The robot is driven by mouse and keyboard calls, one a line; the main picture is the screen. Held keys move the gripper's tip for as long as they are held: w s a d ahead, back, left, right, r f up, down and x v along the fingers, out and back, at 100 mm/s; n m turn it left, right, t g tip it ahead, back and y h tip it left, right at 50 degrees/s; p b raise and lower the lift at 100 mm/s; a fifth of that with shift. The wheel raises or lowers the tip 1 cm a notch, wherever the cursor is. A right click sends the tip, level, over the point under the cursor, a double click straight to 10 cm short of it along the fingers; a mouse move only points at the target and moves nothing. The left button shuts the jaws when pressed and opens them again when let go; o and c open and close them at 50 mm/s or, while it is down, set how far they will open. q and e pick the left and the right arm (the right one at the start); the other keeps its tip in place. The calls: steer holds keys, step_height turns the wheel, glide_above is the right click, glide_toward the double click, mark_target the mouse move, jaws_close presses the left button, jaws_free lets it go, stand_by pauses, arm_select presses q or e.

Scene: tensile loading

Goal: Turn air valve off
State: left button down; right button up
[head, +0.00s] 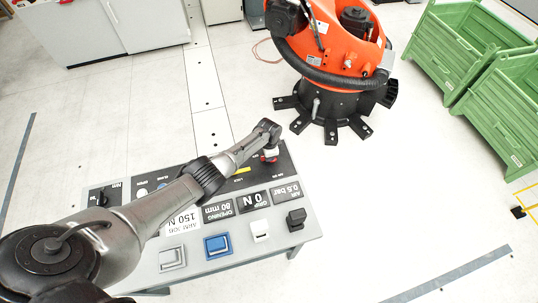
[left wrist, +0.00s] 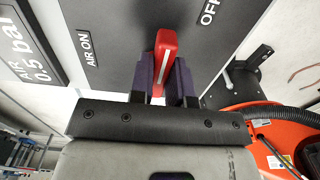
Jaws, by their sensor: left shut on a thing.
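The air valve's red handle (left wrist: 160,60), with a white stripe, sits on the dark panel face (left wrist: 120,35) in the left wrist view. "AIR ON" is printed to its left and "OFF" to its upper right; the handle stands between the two labels. My left gripper (left wrist: 163,82) is shut on the handle, one dark finger on each side. In the head view my left arm reaches across the console, and the gripper (head: 270,147) is at its far right corner, with a bit of red showing. My right gripper is not in view.
The console (head: 305,225) carries displays, among them AIR 0.5 bar (head: 285,192) and GRIP 0 N (head: 254,199). Blue (head: 217,245), white (head: 260,230) and black (head: 296,218) blocks stand along its near edge. An orange robot (head: 335,50) stands behind; green crates (head: 465,50) are at right.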

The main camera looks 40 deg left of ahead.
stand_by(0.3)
arm_select(q)
steer(key=c, duration=1.1)
jaws_free()
steer(key=shift+r+p, duration=0.35)
steer(key=shift+r, duration=0.15)
step_height(320, 180, up, 13)
steer(key=p, duration=0.3)
steer(key=shift+f+p, duration=0.15)
steer(key=shift+p, duration=0.2)
